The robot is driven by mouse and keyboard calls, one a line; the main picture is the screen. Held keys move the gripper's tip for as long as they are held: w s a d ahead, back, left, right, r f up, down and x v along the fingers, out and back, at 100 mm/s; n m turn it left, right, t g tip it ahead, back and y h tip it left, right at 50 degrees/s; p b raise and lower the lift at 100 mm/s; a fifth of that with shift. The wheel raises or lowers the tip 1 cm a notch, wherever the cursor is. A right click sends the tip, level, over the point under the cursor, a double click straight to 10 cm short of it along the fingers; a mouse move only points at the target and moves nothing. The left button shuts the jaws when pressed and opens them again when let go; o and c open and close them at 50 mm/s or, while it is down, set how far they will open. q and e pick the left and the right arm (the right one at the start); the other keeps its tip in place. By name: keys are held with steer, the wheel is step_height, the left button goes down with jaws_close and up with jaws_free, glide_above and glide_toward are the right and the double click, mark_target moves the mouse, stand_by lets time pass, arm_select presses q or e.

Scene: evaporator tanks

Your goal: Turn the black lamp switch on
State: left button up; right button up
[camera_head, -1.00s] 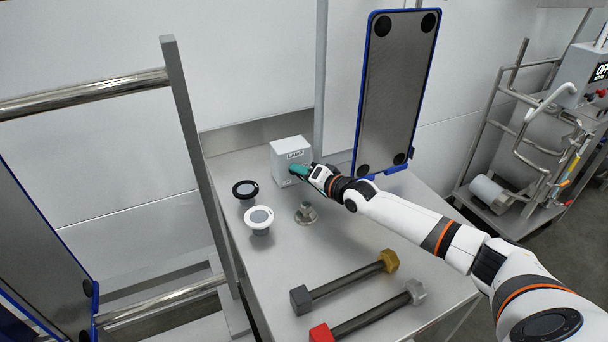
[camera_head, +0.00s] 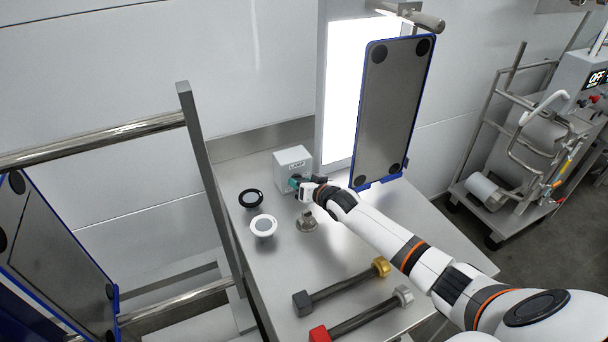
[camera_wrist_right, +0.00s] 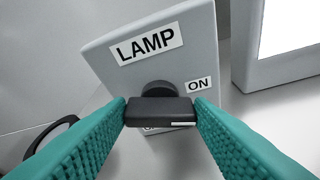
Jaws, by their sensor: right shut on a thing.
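The grey lamp box (camera_head: 292,163) stands on the steel table against the back wall. It also shows in the right wrist view, with its "LAMP" label (camera_wrist_right: 147,46) and an "ON" label (camera_wrist_right: 199,84). The black lamp switch (camera_wrist_right: 160,110) is on the box's front, its handle lying sideways with the white mark at the right end, below "ON". My right gripper (camera_wrist_right: 160,112) is shut on the switch, one teal finger at each end; in the head view the right gripper (camera_head: 297,183) hides the switch. The lamp panel (camera_head: 352,95) behind glows white. My left gripper is not in view.
A blue-edged plate (camera_head: 393,110) stands upright right of the box. A black ring (camera_head: 250,198), a white ring (camera_head: 263,225) and a metal fitting (camera_head: 307,220) sit in front. Two dumbbell-like bars (camera_head: 345,285) (camera_head: 365,317) lie nearer. A rail frame (camera_head: 200,170) stands at left.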

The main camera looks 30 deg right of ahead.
steer(key=shift+a+r+n+h+p, duration=0.1)
steer(key=shift+n+h+p, duration=0.3)
steer(key=shift+n, duration=0.1)
steer(key=shift+a+n+h, duration=0.1)
steer(key=shift+n+h, duration=0.4)
steer(key=shift+n, duration=0.2)
steer(key=o, duration=1)
steer(key=v, duration=1.2)
steer(key=shift+w+r, duration=0.1)
